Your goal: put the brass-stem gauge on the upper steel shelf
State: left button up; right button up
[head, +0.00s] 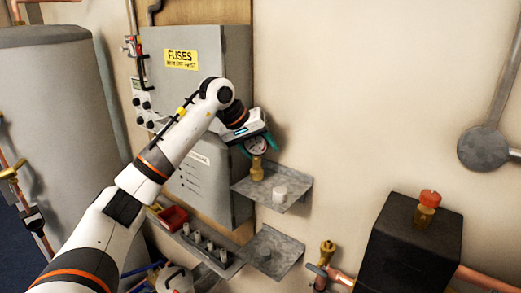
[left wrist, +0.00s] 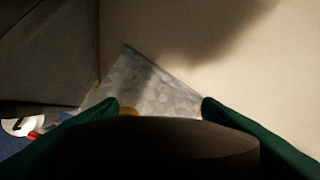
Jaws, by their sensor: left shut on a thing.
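The brass-stem gauge has a round white dial (head: 257,145) and a brass stem (head: 257,169). My left gripper (head: 256,142) is shut on it, with green fingers at the dial's sides. The gauge is upright over the left part of the upper steel shelf (head: 295,199). The stem's lower end is at or just above the shelf; I cannot tell if they touch. In the left wrist view the dark back of the gauge (left wrist: 165,145) fills the space between the green fingers, with the shelf (left wrist: 150,85) beyond. My right gripper is not in view.
A lower steel shelf (head: 270,250) is below. The grey fuse box (head: 215,60) is close on the left. A rail with several fittings (head: 205,243) and a red bin (head: 172,217) lie lower left.

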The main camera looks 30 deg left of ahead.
pick_arm(q)
jog(key=shift+w+d+f+p, duration=0.1)
jog(key=shift+w+f+p, duration=0.1)
jog(key=shift+f+p, duration=0.45)
jog(key=shift+f, duration=0.15)
jog(key=shift+f+b, duration=0.1)
jog(key=shift+b, duration=0.2)
jog(key=o, duration=1.2)
